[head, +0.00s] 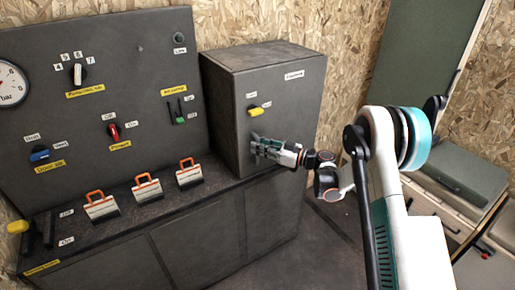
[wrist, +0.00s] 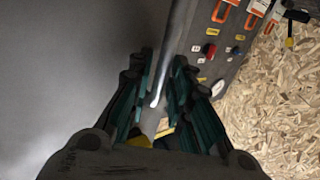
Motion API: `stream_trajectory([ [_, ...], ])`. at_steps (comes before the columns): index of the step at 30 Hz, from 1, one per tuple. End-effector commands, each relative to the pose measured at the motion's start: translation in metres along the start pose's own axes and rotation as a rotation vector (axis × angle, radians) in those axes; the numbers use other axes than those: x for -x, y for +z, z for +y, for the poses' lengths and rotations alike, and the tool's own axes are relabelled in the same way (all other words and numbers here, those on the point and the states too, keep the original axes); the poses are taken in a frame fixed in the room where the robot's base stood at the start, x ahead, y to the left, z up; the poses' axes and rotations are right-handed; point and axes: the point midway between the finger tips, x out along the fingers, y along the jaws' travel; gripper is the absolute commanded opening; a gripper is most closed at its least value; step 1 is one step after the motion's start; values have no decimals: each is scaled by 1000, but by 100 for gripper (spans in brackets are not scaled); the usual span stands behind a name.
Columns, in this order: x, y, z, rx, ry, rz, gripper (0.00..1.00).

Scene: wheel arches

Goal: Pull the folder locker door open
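The grey locker (head: 264,60) stands on the right end of the dark bench; its front face (head: 305,105) carries a small label at the top and looks closed. A yellow knob (head: 255,111) sits on that front. My gripper (head: 256,146) is at the lower left of the front, below the knob, and hides what lies behind it. In the wrist view, my gripper (wrist: 162,85) has its fingers apart, with a narrow pale bar or edge (wrist: 176,50) running between them. I cannot tell whether they touch it. A plain grey surface (wrist: 70,60) fills the left.
A control panel (head: 140,60) with knobs, switches and a gauge stands left of the locker. Several orange-handled blocks (head: 147,189) sit on the bench (head: 130,225). Drawers (head: 465,180) and a green panel (head: 425,50) are at the right. Some floor (head: 320,240) shows before the bench.

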Motion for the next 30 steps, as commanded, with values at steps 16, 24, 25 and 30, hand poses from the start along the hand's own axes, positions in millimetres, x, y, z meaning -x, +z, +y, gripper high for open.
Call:
stream_trajectory([
  [16,-10,0,0,0,0,0,0],
  [24,-10,0,0,0,-5,0,0],
  [25,-9,0,0,0,-8,0,0],
  [30,-4,1,-3,0,-54,-1,0],
])
